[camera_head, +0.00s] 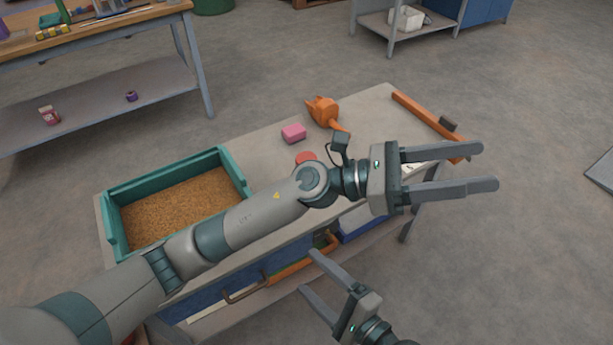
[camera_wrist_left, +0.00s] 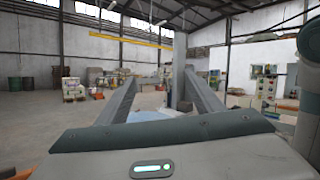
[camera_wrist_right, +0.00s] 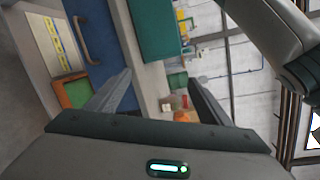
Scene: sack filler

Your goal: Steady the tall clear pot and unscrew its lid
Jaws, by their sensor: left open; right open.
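No tall clear pot can be made out for sure. A flat red round top (camera_head: 306,157) shows on the workbench just behind my left arm; whether it is the pot's lid I cannot tell, and what is below it is hidden. My left gripper (camera_head: 482,167) is open and empty, reaching over the right end of the bench and pointing right, away from the red top. My right gripper (camera_head: 308,270) is open and empty, low at the bench's front edge. In the right wrist view its fingers (camera_wrist_right: 160,78) are apart with nothing between them.
My left arm crosses above the bench. A second table (camera_head: 90,85) stands at back left.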

